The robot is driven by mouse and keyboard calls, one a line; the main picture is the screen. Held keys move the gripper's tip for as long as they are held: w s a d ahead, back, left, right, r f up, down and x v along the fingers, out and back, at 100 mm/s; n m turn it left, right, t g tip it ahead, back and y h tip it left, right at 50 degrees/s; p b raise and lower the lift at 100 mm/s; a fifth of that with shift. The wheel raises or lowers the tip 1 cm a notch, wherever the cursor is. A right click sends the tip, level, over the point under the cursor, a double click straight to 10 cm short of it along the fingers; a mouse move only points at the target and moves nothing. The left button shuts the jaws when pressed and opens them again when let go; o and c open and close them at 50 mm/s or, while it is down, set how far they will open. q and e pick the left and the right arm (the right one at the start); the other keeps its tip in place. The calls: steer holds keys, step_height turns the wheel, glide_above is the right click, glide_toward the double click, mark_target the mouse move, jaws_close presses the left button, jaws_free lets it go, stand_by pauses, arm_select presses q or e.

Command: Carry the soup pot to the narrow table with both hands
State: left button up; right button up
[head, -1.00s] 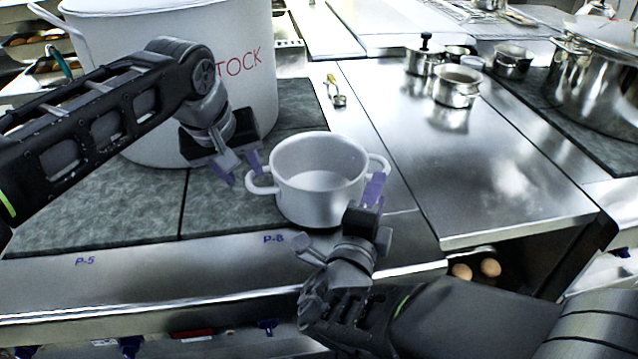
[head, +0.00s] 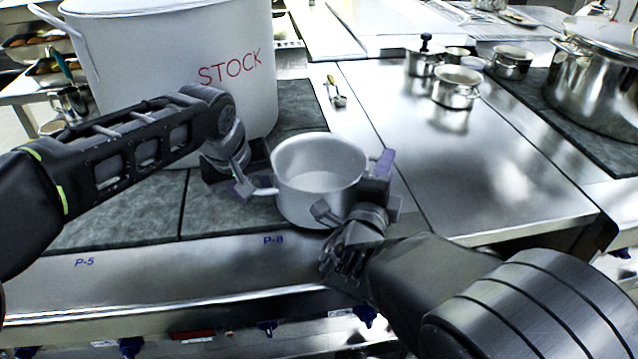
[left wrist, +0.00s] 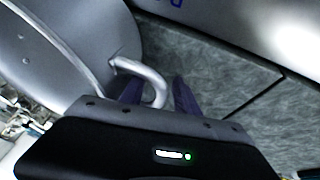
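The soup pot (head: 318,180) is a light-coloured, two-handled pot, upright on the dark grey slab at the counter's front. My left gripper (head: 243,187) is at the pot's left handle (head: 264,191). In the left wrist view the handle (left wrist: 152,78) loops between the two purple fingers of my left gripper (left wrist: 157,97), which stand apart. My right gripper (head: 384,165) is at the pot's right side, one purple fingertip showing by the rim. Its other finger and the right handle are mostly hidden, so its grip cannot be seen. The narrow table cannot be made out.
A large white stockpot (head: 180,60) marked STOCK stands behind my left arm. Small steel pots (head: 457,88) and a ladle (head: 337,95) lie further back. A big steel pot (head: 595,85) is at the far right. The steel counter (head: 480,170) right of the pot is clear.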

arm_select(q)
steer(key=shift+c, duration=0.5)
arm_select(e)
steer(key=shift+c, duration=0.5)
arm_select(q)
jaws_close()
arm_select(e)
jaws_close()
